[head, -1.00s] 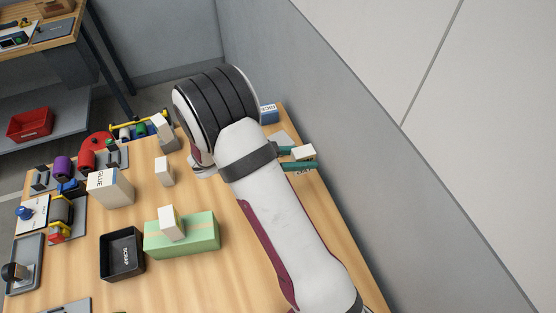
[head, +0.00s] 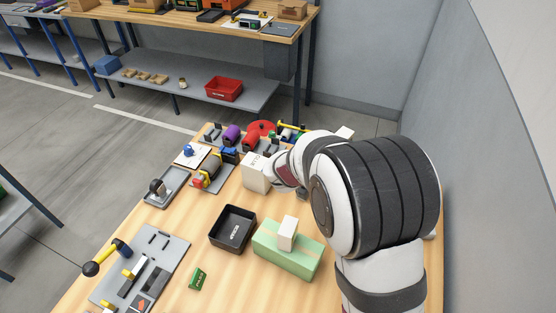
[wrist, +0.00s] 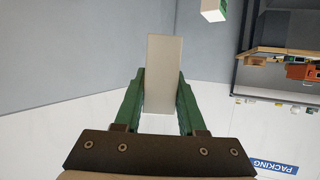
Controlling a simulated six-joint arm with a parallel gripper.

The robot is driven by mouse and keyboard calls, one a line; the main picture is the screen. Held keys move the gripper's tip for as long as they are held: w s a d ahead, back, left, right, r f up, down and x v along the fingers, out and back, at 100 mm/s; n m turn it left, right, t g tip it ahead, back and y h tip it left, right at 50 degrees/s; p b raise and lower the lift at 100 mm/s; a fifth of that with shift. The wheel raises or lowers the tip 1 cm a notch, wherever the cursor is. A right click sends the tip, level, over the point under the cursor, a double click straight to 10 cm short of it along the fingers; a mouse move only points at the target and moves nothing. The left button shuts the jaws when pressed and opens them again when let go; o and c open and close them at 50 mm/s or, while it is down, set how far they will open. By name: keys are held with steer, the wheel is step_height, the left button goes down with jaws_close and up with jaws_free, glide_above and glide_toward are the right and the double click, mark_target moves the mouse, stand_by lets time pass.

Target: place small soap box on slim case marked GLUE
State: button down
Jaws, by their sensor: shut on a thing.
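My gripper (wrist: 160,76) is shut on a small pale box, the soap box by its place in the jaws (wrist: 163,55), between its green fingers in the wrist view. The box stands up past the fingertips; no lettering shows on its visible face. In the head view my arm hides both gripper and held box. The pale case (head: 255,172), which read GLUE in the earlier head frame, stands on the bench just left of my wrist. Its right side is partly covered by my arm, and its lettering is not readable now.
A green box (head: 285,262) with a small white box (head: 287,233) on top stands in front of my arm. A black tray (head: 233,228) is left of it. Several tools and spools crowd the bench's far left. A grey wall (head: 485,170) is close on the right.

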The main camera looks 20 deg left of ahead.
steer(key=a+r+n+y, duration=0.3)
steer(key=a+n+y, duration=0.1)
steer(key=a, duration=0.5)
glide_above(256, 161)
steer(key=shift+t, duration=0.4)
step_height(256, 161, down, 6)
steer(key=shift+d+f, duration=0.15)
steer(key=shift+f, duration=0.1)
steer(key=shift+a+f, duration=0.2)
steer(key=shift+f, duration=1.9)
steer(key=shift+f, duration=0.1)
steer(key=shift+c, duration=2.4)
jaws_free()
